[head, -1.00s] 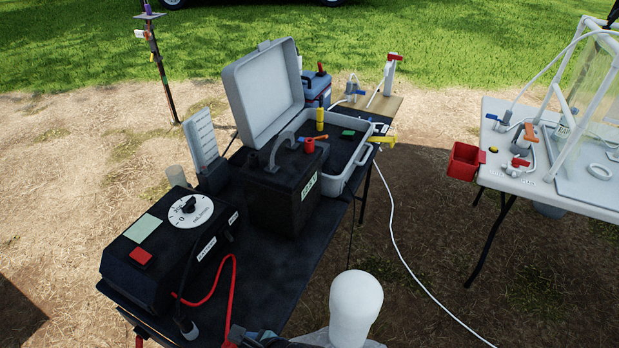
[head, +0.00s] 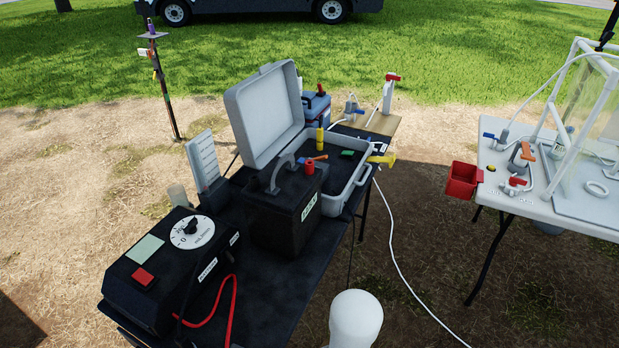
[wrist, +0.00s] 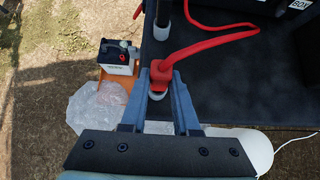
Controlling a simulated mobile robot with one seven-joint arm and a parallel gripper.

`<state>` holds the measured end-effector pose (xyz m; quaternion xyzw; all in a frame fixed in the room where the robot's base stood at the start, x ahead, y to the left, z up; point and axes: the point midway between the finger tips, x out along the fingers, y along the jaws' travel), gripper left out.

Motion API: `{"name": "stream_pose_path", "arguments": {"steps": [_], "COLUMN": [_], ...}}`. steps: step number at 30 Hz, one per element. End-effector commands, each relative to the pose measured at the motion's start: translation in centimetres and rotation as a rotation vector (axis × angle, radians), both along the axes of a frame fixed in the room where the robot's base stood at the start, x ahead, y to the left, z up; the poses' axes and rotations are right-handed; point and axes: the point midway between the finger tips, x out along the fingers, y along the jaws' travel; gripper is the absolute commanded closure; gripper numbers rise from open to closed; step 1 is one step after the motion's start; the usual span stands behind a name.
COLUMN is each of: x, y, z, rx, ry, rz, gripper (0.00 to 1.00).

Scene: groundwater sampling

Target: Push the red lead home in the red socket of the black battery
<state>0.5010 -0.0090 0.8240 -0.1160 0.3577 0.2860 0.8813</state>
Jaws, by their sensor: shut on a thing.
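The black battery (head: 285,215) stands on the dark table in the head view, with a grey handle on top. Its red socket (head: 309,167) stands up at the right of the top and looks empty. The red lead (head: 233,300) runs from beside the control box down out of the head view. In the wrist view my gripper (wrist: 160,88) is shut on the plug end of the red lead (wrist: 215,40), over the table's edge. The gripper is below the head view, well short of the battery. The battery's socket is not visible in the wrist view.
The black control box (head: 165,265) with a white dial stands in front of the battery. An open grey case (head: 345,190) stands behind it. A box on an orange base (wrist: 118,57) and clear plastic (wrist: 97,110) lie below.

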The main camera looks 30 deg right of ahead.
Motion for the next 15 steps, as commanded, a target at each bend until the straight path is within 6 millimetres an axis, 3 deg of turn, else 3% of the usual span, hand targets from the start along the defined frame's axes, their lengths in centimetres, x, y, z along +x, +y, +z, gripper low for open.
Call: {"name": "stream_pose_path", "arguments": {"steps": [15], "x": [0.0], "y": [0.0], "z": [4.0], "rx": [0.0], "ry": [0.0], "rz": [0.001], "gripper": [1.0]}}
